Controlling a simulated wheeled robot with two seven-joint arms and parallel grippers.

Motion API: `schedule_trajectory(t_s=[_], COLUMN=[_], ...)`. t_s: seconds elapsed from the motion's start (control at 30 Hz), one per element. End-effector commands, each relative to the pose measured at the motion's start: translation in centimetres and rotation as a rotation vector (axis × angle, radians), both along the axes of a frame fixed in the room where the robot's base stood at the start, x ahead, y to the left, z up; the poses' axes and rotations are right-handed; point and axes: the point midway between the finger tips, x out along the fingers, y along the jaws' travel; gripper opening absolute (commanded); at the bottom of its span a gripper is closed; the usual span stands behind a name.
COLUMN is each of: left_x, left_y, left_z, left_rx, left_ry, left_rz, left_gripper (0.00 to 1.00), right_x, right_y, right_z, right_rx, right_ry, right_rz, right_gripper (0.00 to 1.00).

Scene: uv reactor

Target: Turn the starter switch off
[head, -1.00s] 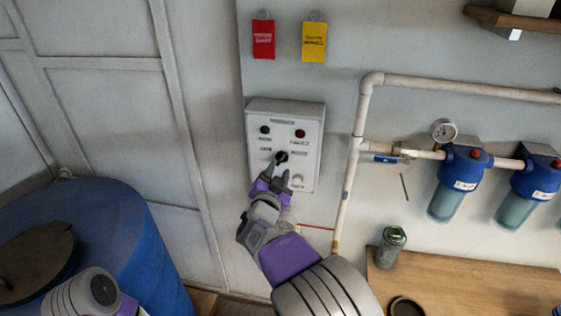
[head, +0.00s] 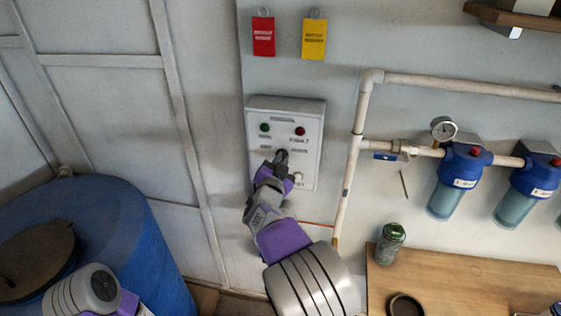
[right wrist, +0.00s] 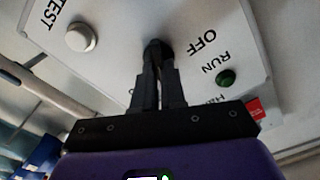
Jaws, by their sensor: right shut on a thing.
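The starter box (head: 312,125) is a pale grey panel on the wall, with a green lamp (head: 264,127) and a red lamp (head: 300,131). Its black starter switch (head: 281,155) is at the middle of the panel, mostly hidden by my right gripper. My right gripper (head: 280,162) is shut on the switch. In the right wrist view the fingers (right wrist: 158,75) close on the black knob (right wrist: 156,46), near the label OFF (right wrist: 203,43). The knob's exact angle is hard to tell. My left gripper is not in view; only part of my left arm shows at the lower left.
A white TEST button (right wrist: 81,37) is beside the switch. A white pipe (head: 350,190) runs down just right of the box. Blue filters (head: 458,175) hang further right, above a wooden bench (head: 455,285). A blue barrel (head: 125,235) stands at lower left. Red and yellow tags (head: 314,40) hang above.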

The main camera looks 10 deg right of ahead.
Motion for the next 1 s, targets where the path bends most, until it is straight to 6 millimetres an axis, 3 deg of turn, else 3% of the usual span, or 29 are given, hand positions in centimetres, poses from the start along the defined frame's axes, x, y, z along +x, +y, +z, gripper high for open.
schedule_trajectory(t_s=[0.47, 1.0], left_x=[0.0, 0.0], left_y=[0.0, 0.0], left_z=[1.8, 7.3], left_rx=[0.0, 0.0], left_ry=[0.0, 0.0], left_rz=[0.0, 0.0], left_gripper=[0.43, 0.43], right_x=[0.0, 0.2], right_y=[0.1, 0.4], right_z=[0.3, 0.4], right_rx=[-0.112, -0.559], right_ry=[0.048, 0.236], right_rz=[0.0, 0.001], right_gripper=[0.0, 0.0])
